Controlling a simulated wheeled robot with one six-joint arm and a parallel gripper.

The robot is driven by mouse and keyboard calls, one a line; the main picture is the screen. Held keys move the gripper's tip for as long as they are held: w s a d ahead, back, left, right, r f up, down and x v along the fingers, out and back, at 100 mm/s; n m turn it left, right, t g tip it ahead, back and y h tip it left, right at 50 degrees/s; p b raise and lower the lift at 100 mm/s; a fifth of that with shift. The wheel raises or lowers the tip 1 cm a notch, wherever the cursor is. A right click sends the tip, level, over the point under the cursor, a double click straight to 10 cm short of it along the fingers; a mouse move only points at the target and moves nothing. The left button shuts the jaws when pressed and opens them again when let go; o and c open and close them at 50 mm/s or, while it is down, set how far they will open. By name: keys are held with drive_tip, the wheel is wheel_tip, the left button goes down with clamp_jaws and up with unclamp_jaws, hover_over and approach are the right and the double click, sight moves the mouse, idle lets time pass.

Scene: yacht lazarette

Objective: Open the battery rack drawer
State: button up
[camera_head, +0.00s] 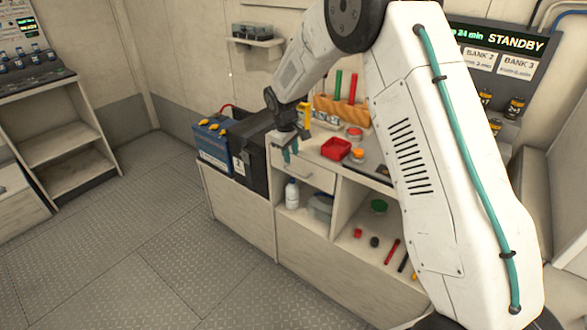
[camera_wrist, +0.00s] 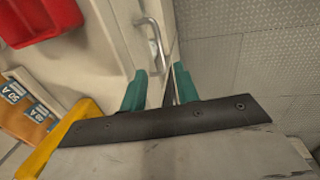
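The battery rack drawer (camera_head: 303,172) is a pale front under the worktop, beside the battery bay. It looks shut in the head view. Its metal bar handle (camera_wrist: 153,38) shows in the wrist view beyond my fingertips; in the head view it is small and partly hidden by my gripper. My gripper (camera_head: 289,152) is above and in front of the drawer's upper left part. In the wrist view my gripper (camera_wrist: 160,82) has its two teal fingers apart with nothing held between them. The handle is ahead of the fingers, not between them.
A red tray (camera_head: 336,148) stands on the worktop right of my gripper. A blue battery (camera_head: 211,143) and a black battery box (camera_head: 250,160) stand left of the drawer. Open shelves with a white bottle (camera_head: 292,193) lie below. The plate floor (camera_head: 150,240) in front is clear.

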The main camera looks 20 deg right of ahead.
sight(293, 168)
drive_tip(key=f, duration=0.5)
drive_tip(key=d+f, duration=0.1)
drive_tip(key=f, duration=0.1)
drive_tip(key=shift+w+f, duration=0.25)
drive_tip(key=shift+w, duration=0.15)
clamp_jaws()
